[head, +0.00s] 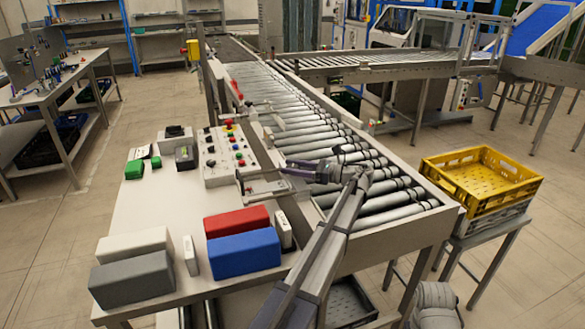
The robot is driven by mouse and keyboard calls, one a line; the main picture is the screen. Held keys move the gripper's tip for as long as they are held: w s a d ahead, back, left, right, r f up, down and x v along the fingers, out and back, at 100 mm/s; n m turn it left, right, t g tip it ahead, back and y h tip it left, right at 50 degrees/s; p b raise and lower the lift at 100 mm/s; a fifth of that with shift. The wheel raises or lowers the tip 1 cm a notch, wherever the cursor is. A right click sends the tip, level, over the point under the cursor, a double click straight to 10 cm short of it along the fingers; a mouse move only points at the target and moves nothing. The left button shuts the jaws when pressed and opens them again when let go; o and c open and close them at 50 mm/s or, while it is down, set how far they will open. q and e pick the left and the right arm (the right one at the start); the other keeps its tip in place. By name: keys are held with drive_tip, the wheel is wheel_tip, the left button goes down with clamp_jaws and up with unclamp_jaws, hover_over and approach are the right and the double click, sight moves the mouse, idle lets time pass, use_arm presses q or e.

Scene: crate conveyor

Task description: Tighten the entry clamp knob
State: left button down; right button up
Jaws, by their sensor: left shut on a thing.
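My left gripper (289,170) reaches over the near end of the roller conveyor (300,130), its fingers pointing left. It is shut on the entry clamp knob, which the fingers hide almost fully. The pale metal clamp bracket (262,193) sits at the conveyor's left side rail, just left of and below the fingertips. My right gripper is not in view.
A control panel (222,170) with buttons stands left of the clamp. Red (237,220), blue (244,254), white (135,244) and grey (132,279) blocks lie on the near bench. A yellow crate (480,178) stands at right.

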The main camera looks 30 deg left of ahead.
use_arm(q)
drive_tip(key=shift+s+m+t, duration=0.25)
drive_tip(key=shift+m+t, duration=0.45)
drive_tip(key=shift+t, duration=0.3)
drive_tip(key=shift+w+m+t+y, duration=0.15)
drive_tip(key=shift+m+t, duration=0.25)
drive_tip(key=shift+t, duration=0.25)
drive_tip(key=shift+w+m+t+y, duration=0.15)
drive_tip(key=shift+m+t, duration=0.25)
drive_tip(key=shift+t, duration=0.25)
drive_tip(key=shift+c, duration=1.5)
unclamp_jaws()
drive_tip(key=shift+d, duration=0.1)
drive_tip(key=d, duration=0.7)
drive_tip(key=shift+d, duration=0.3)
